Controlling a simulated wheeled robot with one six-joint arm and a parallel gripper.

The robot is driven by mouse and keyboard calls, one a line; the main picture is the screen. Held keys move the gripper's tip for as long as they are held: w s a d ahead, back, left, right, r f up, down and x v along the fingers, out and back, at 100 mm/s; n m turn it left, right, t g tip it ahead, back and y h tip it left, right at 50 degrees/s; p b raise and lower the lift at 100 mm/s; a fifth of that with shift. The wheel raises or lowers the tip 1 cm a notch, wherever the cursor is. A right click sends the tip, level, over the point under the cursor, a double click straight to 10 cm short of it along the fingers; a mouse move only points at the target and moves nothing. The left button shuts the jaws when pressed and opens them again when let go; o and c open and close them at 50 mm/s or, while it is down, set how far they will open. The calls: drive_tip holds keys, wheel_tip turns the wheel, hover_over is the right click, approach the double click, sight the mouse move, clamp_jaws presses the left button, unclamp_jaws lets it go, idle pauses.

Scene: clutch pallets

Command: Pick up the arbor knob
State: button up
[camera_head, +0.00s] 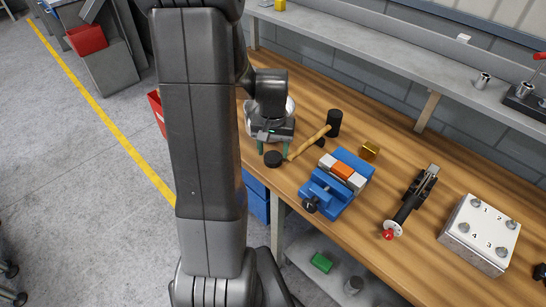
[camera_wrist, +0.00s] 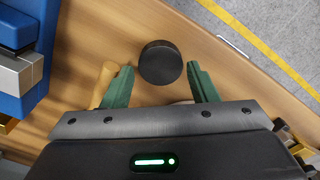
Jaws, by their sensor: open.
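The arbor knob (camera_head: 273,159) appears to be the short black round piece on the wooden bench, near its front edge. In the wrist view the knob (camera_wrist: 161,62) shows its flat dark top just ahead of the gap between my fingers. My gripper (camera_head: 273,149) is open and empty, with its green fingers (camera_wrist: 160,74) pointing down toward the knob, one to each side. I see clear gaps between the fingers and the knob in the wrist view. The fingers' exact height above the bench is hard to tell.
A mallet (camera_head: 311,142) lies close to the right of the knob; its wooden handle (camera_wrist: 104,80) shows beside the left finger in the wrist view. A blue vise (camera_head: 326,193) stands farther right. The bench edge and floor lie close to the knob's other side.

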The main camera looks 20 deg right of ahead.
sight(273, 157)
drive_tip(key=shift+f, duration=1.3)
drive_tip(key=c, duration=0.7)
wheel_tip(273, 157, up, 10)
drive_tip(key=shift+b, duration=0.35)
